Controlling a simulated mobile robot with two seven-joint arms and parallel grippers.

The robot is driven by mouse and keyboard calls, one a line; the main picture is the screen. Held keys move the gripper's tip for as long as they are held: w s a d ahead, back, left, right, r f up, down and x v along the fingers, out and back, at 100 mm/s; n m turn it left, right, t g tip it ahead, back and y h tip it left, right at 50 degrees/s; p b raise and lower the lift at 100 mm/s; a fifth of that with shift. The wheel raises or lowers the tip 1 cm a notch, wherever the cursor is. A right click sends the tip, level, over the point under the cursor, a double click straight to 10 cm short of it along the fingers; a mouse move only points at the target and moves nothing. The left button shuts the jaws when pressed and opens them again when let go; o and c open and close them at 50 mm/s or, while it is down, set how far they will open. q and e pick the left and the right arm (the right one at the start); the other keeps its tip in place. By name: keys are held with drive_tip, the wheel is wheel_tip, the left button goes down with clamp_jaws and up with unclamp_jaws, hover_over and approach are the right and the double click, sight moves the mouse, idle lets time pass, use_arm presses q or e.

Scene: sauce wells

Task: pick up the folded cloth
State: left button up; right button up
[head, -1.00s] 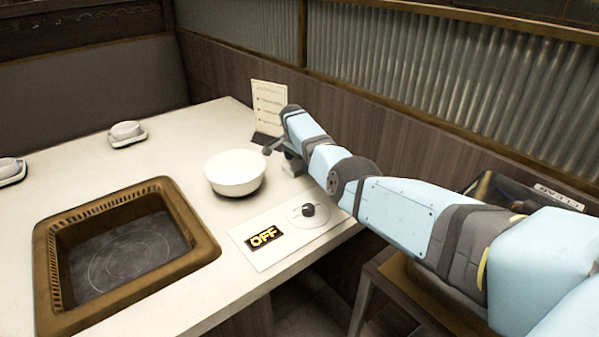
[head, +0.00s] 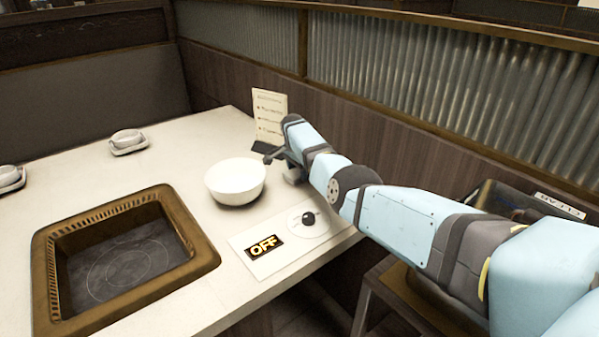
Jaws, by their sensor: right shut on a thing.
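My right gripper (head: 283,164) is low over the far right part of the table, just right of the white bowl (head: 236,182). It is shut on a small pale thing (head: 294,176), which I take to be the folded cloth. My own wrist and fingers hide most of it, so its folds and whether it touches the table cannot be made out. My left gripper is not in view.
A menu card (head: 270,118) stands close behind my right gripper. A control panel (head: 292,236) reading OFF lies in front, and a sunken brown-framed cooker (head: 205,245) is at left. Small dishes with white items (head: 127,139) sit farther left. A wall panel runs along the right.

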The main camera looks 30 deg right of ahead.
wheel_tip(320, 180, up, 20)
drive_tip(key=p, duration=0.4)
drive_tip(key=shift+f, duration=0.2)
